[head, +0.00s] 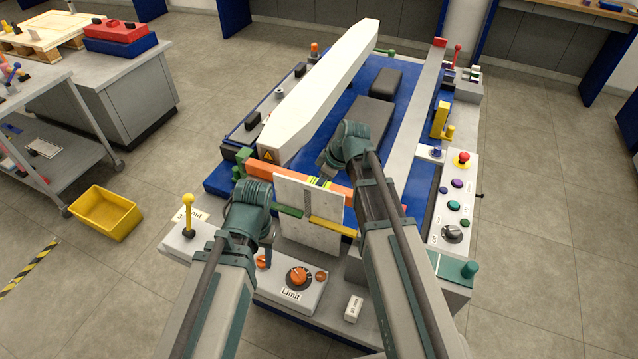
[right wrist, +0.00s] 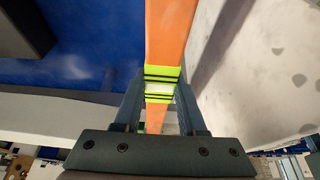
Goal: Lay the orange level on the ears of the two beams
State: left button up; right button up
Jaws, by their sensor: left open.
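The orange level (head: 262,169) lies crosswise at the near end of the blue lift deck, with a yellow-green vial section near its middle. In the right wrist view the level (right wrist: 168,30) runs between my right fingers (right wrist: 160,92), which close on its vial section. My right gripper (head: 326,165) points down at the level in the head view. The white beam (head: 325,90) and the grey beam (head: 418,115) run lengthwise along the deck. I cannot make out their ears clearly. My left gripper (head: 266,236) is open and empty, low by the left of a pale panel.
The pale speckled panel (head: 308,205) stands just in front of the level, close to it. Control boxes with knobs (head: 299,276) and a button panel (head: 456,200) edge the cart. A yellow bin (head: 105,212) sits on the floor at left, beside a grey trolley.

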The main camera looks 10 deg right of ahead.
jog(key=o, duration=0.5)
jog(key=shift+r, duration=0.15)
jog(key=p+v, duration=1.2)
jog(key=v, duration=0.1)
jog(key=shift+d+r+p, duration=0.1)
jog(key=shift+r+p, duration=0.15)
jog(key=shift+p, duration=0.15)
jog(key=s+f+m+g+h, duration=0.2)
jog(key=s+m+h, duration=0.2)
jog(key=s+m, duration=0.7)
jog(key=s+a+f+n+b, duration=0.1)
jog(key=s+a, duration=0.1)
jog(key=a, duration=0.1)
jog(key=s+a+f+n+b, duration=0.1)
jog(key=s+a, duration=0.1)
jog(key=a, duration=0.2)
jog(key=s+a+f+n+h+b, duration=0.1)
jog(key=a+b, duration=0.1)
jog(key=a, duration=0.2)
jog(key=shift+s+a+f+n+g, duration=0.1)
jog(key=shift+s+f+n+g, duration=0.2)
jog(key=shift+s+f+g, duration=0.1)
